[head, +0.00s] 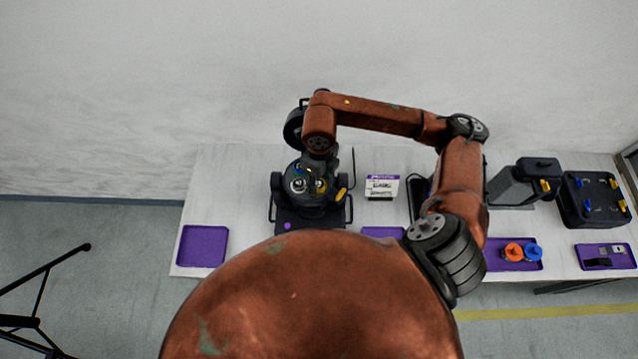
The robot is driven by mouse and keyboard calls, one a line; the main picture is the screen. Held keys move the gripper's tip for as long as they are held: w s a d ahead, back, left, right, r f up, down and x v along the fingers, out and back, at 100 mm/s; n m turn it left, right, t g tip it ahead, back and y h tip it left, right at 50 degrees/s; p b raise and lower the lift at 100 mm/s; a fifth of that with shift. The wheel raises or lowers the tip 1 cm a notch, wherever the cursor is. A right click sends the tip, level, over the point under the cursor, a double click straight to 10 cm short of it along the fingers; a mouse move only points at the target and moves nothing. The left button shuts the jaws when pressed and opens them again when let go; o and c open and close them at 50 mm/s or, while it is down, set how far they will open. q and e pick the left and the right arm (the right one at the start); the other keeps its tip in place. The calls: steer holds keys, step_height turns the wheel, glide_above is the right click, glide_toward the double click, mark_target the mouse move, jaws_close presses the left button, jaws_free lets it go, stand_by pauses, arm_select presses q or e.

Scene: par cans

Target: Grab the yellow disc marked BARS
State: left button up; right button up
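A dark par can (290,207) stands on the white table, its face turned up. Small coloured parts show on it: a yellow disc (320,186), a pale one (298,185) and a bit of blue. No BARS marking is readable at this size, so I cannot confirm which disc carries it. A yellow part (342,192) sits at the can's right side. My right gripper (318,172) points down over the can's face, close to the yellow disc. Its dark fingers blend with the can, and whether they touch the disc is unclear. My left gripper is out of view.
An empty purple tray (203,246) lies at left. A white and purple card (382,187) stands behind. At right are a tray (498,266) with orange (513,251) and blue (534,252) discs, another dark lamp (528,184) and a black case (592,199). My arm hides the table's middle.

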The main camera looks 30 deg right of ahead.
steer(key=c, duration=0.8)
steer(key=shift+r, duration=0.15)
